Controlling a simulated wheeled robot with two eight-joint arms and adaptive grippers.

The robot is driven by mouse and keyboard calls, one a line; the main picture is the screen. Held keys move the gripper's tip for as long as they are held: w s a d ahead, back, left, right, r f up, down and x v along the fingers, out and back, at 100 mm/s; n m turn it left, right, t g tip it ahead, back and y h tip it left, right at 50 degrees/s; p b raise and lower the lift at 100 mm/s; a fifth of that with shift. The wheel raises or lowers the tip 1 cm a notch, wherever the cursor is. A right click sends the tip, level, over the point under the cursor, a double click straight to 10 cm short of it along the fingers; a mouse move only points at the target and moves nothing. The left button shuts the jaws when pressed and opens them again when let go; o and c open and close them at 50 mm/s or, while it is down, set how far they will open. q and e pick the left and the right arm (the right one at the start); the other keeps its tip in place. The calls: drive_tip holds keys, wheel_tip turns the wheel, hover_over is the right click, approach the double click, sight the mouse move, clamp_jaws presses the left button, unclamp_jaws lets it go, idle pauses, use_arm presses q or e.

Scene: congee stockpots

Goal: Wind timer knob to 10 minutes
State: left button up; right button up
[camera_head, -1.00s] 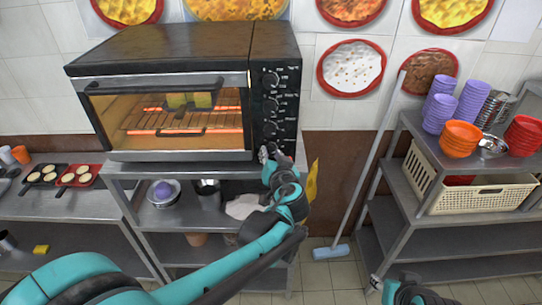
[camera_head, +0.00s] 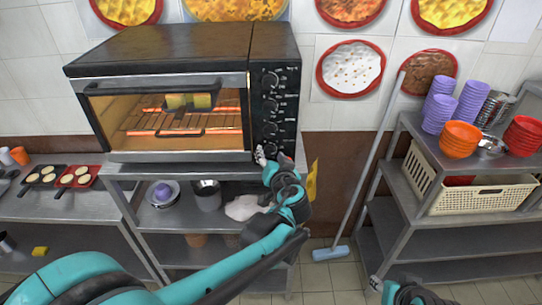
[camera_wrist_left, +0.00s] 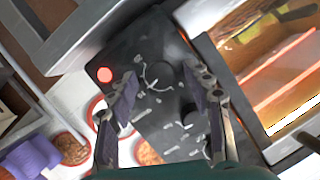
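The black oven (camera_head: 170,47) stands on a steel shelf, with a column of round dark knobs on its right-hand panel (camera_head: 287,70). The timer knob cannot be told apart by its label; the lowest knob area is partly hidden by my left gripper (camera_head: 262,154). In the left wrist view, my left gripper (camera_wrist_left: 166,88) is open, its two fingers apart in front of the panel. A dark knob (camera_wrist_left: 160,75) with white dial marks lies between the fingertips; contact cannot be told. A red light (camera_wrist_left: 104,75) shows beside it. My right gripper (camera_head: 376,284) is at the bottom edge, barely visible.
Behind the oven's glass door, food sits on a rack (camera_head: 150,122) over glowing heaters. A mop (camera_head: 366,180) leans on the wall to the right. A shelf (camera_head: 395,177) with bowls and a cream basket (camera_head: 475,197) stands at the far right.

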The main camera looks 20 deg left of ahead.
use_arm(q)
drive_tip(key=v, duration=1.2)
drive_tip(key=s+a+f+g+h+b, duration=0.1)
drive_tip(key=s+a+f+g+b, duration=0.25)
drive_tip(key=f, duration=0.35)
drive_tip(key=s+a+f+g+h+b, duration=0.2)
drive_tip(key=s+a+f, duration=0.3)
drive_tip(key=f, duration=0.2)
drive_tip(key=s+d+f+h+b, duration=0.2)
drive_tip(key=s+f+h, duration=0.1)
drive_tip(key=s+f, duration=0.4)
drive_tip(key=shift+d+f+g+h, duration=0.25)
drive_tip(key=shift+d+g+h, duration=0.1)
drive_tip(key=shift+h, duration=0.05)
